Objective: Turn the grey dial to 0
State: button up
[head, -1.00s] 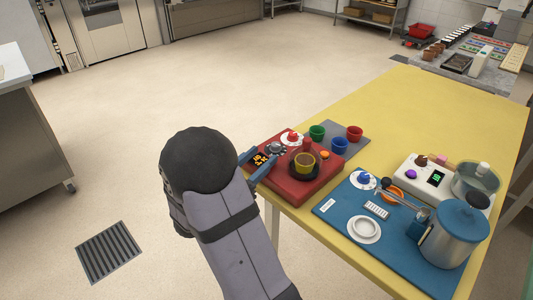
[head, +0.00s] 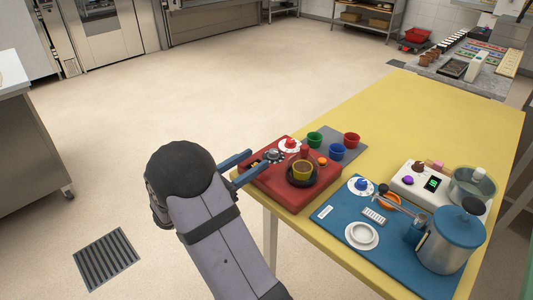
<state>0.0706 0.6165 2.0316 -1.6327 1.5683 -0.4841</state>
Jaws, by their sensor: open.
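The grey dial (head: 272,156) sits on the red box (head: 300,201) at the near left corner of the yellow table. A white-and-red dial (head: 290,146) is just behind it on the same box. My gripper (head: 250,166) is open and empty, its two blue fingers reaching in from the left, just left of the grey dial. In this view I cannot tell whether a finger touches the dial. The dial's marks are too small to read. The box's orange display (head: 256,163) is mostly hidden behind the fingers.
A yellow cup (head: 303,168) on a dark round base and red and orange knobs stand on the red box. Green, blue and red cups (head: 351,139) stand behind it. A blue mat (head: 332,222) with a blue dial, plate and metal pot (head: 455,245) lies to the right.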

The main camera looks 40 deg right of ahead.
aim_at(270, 152)
jog(key=shift+w+a+m+g, duration=0.1)
jog(key=shift+w+m+g, duration=0.4)
jog(key=shift+m+g, duration=0.3)
jog(key=shift+w+a+f+m+g+y+p, duration=0.1)
jog(key=shift+w+f+m+g+y+p, duration=0.1)
jog(key=shift+g, duration=0.25)
jog(key=shift+w+a+f+m+g+y+p, duration=0.1)
jog(key=shift+g+y, duration=0.1)
jog(key=shift+g, duration=0.25)
jog(key=shift+s+d, duration=0.1)
jog(key=shift+p+x, duration=0.4)
jog(key=shift+x, duration=3.25)
jog(key=c, duration=1)
